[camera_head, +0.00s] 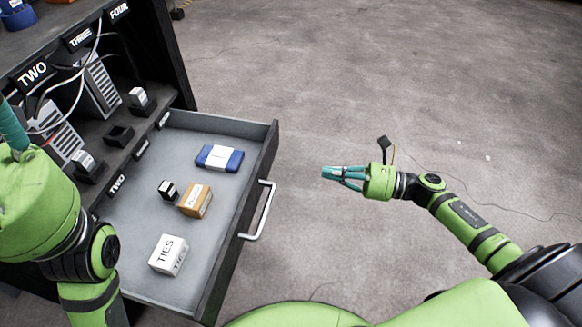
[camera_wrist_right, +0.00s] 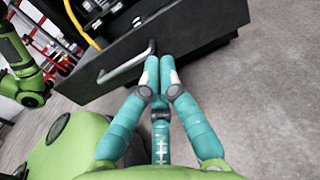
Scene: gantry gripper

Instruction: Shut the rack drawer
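The rack drawer (camera_head: 145,215) stands pulled out of the dark rack in the head view. Its dark front panel (camera_head: 240,225) carries a silver bar handle (camera_head: 262,212). The handle also shows in the right wrist view (camera_wrist_right: 125,64). My right gripper (camera_head: 325,172) is to the right of the drawer front, apart from the handle. Its teal fingertips, seen in the right wrist view (camera_wrist_right: 161,65), are together with nothing between them. My left gripper is mostly cut off at the left edge; one teal finger (camera_head: 12,125) shows near the rack.
The drawer holds a white TIES box (camera_head: 169,255), an orange-brown box (camera_head: 195,200), a small black item (camera_head: 167,190) and a blue pack (camera_head: 219,158). Rack shelves with cables and labelled devices (camera_head: 98,85) stand behind.

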